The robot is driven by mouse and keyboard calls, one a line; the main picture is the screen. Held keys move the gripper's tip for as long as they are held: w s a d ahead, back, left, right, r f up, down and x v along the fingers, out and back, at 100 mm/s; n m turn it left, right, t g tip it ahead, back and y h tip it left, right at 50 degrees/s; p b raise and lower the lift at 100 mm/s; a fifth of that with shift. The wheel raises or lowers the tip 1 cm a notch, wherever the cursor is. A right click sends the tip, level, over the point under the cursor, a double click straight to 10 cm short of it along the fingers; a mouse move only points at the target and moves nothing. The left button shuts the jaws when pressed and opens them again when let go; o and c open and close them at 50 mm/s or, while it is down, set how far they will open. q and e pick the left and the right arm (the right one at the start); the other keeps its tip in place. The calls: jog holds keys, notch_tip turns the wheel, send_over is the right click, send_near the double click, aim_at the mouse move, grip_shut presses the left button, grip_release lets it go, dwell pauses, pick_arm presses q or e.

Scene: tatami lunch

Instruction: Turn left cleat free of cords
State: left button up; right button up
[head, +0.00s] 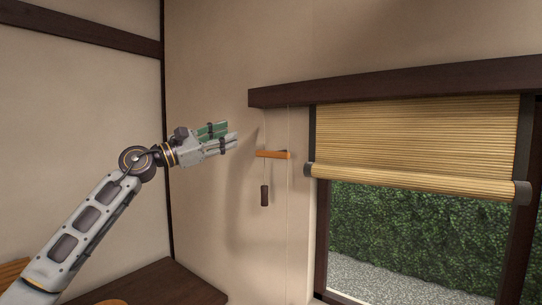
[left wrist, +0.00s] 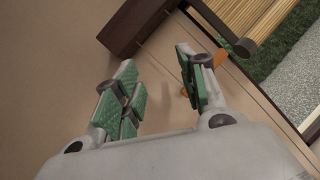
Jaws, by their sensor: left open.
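The orange cleat (head: 272,155) is on the wall left of the window, lying nearly level in the head view. Thin pale cords hang by it; one ends in a dark pull (head: 264,196) below the cleat. Whether a cord is wound on the cleat is too small to tell. My left gripper (head: 233,133) is open and empty, left of the cleat and slightly higher, apart from it. In the left wrist view its green-padded fingers (left wrist: 155,62) are spread, and the right finger hides the middle of the cleat (left wrist: 219,58). My right gripper is not in view.
A bamboo blind (head: 415,145) hangs partly lowered, its rolled bottom (head: 415,182) right of the cleat. A dark beam (head: 400,85) juts out above the cleat and window. A dark wooden surface (head: 160,285) is low at left.

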aim_at(269, 154)
pick_arm(q)
notch_tip(269, 154, down, 6)
jog(key=d+m+g+y, duration=0.1)
jog(key=m+g+y, duration=0.1)
jog(key=m, duration=0.9)
jog(key=shift+s+d+m+g, duration=0.15)
jog(key=shift+d+m+g, duration=0.25)
pick_arm(e)
jog(key=shift+w+a, duration=0.1)
jog(key=shift+w, duration=0.15)
jog(key=shift+s, duration=0.1)
pick_arm(q)
jog(key=p+x, duration=0.3)
jog(key=x, duration=0.8)
jog(key=shift+a+f, duration=0.1)
jog(key=shift+w+d+p, duration=0.3)
jog(key=shift+w+d, duration=0.15)
jog(key=shift+d, duration=0.15)
jog(key=shift+w+d, duration=0.35)
jog(key=shift+d, duration=0.3)
pick_arm(e)
jog(key=shift+s+a+r, duration=0.25)
jog(key=shift+a+r, duration=0.05)
jog(key=shift+r, duration=0.35)
jog(key=shift+s+a+r, duration=0.25)
jog(key=shift+a+r, duration=0.1)
jog(key=shift+r, duration=0.3)
jog(key=shift+s+a+r, duration=0.25)
jog(key=shift+a+r, duration=0.05)
jog(key=shift+r, duration=0.35)
